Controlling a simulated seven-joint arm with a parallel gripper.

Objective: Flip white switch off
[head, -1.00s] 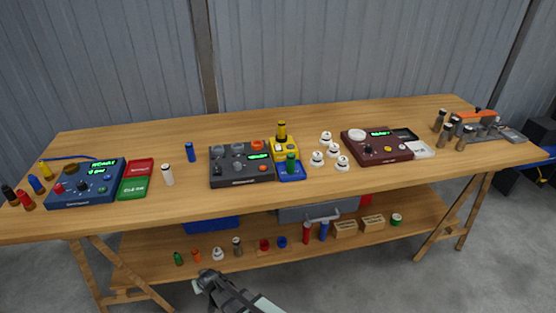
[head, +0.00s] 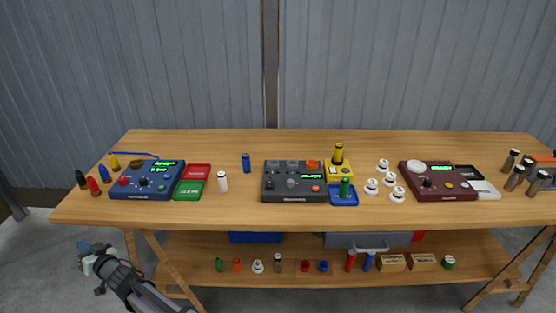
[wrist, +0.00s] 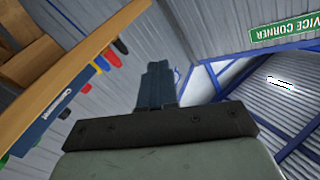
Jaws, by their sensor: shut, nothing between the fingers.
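I cannot make out a part that is clearly a white switch. The maroon box (head: 438,181) at the right of the table carries a round white part (head: 416,167), with a white tray (head: 484,189) beside it. A dark grey box (head: 294,182) with several knobs stands in the middle. A blue box (head: 148,181) with knobs and a green display stands at the left; its edge shows in the wrist view (wrist: 45,122). My gripper (head: 86,247) is shut and empty, off the table's front left corner and apart from everything. Its fingers (wrist: 157,72) point up in the wrist view.
The wooden table (head: 220,146) has free room along its back. A white cylinder (head: 222,182), a blue cylinder (head: 246,163) and several white-topped pieces (head: 371,187) stand between the boxes. A lower shelf (head: 190,258) holds small items. Table legs stand near my gripper.

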